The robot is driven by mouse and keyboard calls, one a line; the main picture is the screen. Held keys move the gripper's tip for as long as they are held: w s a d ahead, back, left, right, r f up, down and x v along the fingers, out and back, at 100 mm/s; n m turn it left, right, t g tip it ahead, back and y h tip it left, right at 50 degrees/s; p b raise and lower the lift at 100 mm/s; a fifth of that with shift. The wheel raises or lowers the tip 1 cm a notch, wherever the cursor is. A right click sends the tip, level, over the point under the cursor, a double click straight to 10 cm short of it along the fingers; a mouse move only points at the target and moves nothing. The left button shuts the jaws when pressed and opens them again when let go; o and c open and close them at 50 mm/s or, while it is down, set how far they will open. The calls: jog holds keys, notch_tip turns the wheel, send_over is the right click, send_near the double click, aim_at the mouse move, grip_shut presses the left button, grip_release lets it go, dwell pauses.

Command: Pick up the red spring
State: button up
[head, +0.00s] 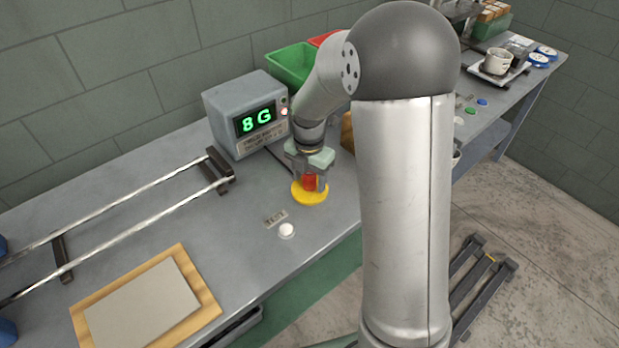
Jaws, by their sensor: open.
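The red spring (310,182) stands on a round yellow pad (310,197) on the grey bench, in front of the grey display box. It looks like a short red cylinder; its coils are too small to make out. My gripper (309,184) is directly above the pad, pointing down, with its fingers open on either side of the red spring. I cannot tell whether the fingers touch it. My arm comes down from the upper right and hides part of the bench behind the spring.
The display box (238,114) reads "8G", with a red light beside it. A white button (287,230) by a "TEST" label is in front of the pad. Two metal rails (130,225) and a wooden board (145,305) lie left. Green (290,64) and red bins stand behind.

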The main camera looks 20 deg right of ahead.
aim_at(309, 172)
jog(key=c, duration=1.2)
jog(key=shift+r, duration=0.55)
notch_tip(309, 172, up, 3)
jog(key=shift+s+f, duration=0.1)
jog(key=shift+f, duration=0.1)
jog(key=s+a+r, duration=0.2)
jog(key=s+r, duration=0.1)
jog(key=s, duration=0.1)
jog(key=s+a+r+b, duration=0.1)
jog(key=s+r, duration=0.2)
jog(key=s, duration=0.1)
jog(key=s+a+r, duration=0.2)
jog(key=s+r, duration=0.1)
jog(key=s, duration=0.1)
jog(key=shift+s+a+r, duration=0.15)
jog(key=shift+s+a, duration=0.15)
